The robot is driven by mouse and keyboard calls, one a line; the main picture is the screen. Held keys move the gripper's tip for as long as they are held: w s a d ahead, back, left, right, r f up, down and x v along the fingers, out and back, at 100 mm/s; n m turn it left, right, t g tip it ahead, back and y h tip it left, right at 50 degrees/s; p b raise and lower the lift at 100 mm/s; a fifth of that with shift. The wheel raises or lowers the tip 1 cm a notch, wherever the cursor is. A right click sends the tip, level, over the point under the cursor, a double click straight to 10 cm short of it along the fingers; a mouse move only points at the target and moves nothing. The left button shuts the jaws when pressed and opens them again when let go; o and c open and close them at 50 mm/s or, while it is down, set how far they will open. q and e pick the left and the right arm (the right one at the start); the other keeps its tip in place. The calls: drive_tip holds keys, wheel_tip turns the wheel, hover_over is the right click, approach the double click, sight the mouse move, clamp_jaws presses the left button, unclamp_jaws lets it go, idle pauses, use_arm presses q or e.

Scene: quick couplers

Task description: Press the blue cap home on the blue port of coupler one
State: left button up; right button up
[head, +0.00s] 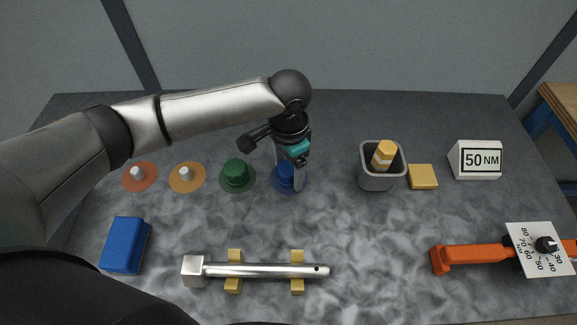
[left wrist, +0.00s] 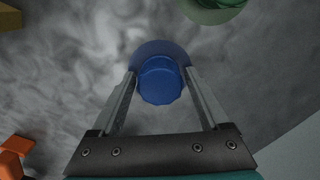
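The blue cap (left wrist: 160,80) sits over the blue port (head: 277,187), a blue disc at the right end of the row of ports. The cap also shows in the head view (head: 285,177), partly hidden by my gripper. My left gripper (left wrist: 160,85) points down at it, with one finger on each side of the cap. In the left wrist view the fingers stand apart and look close to the cap's sides; I cannot tell whether they touch it. How far the cap is seated cannot be told. My right gripper does not show.
A green cap (head: 237,174) sits beside it on the left, then orange (head: 187,177) and red (head: 139,176) ports with white stems. A grey bin (head: 377,179) stands to the right. A metal bar tool (head: 260,271), blue block (head: 125,244) and orange wrench (head: 470,256) lie in front.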

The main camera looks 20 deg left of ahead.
use_arm(q)
clamp_jaws()
idle(0.9)
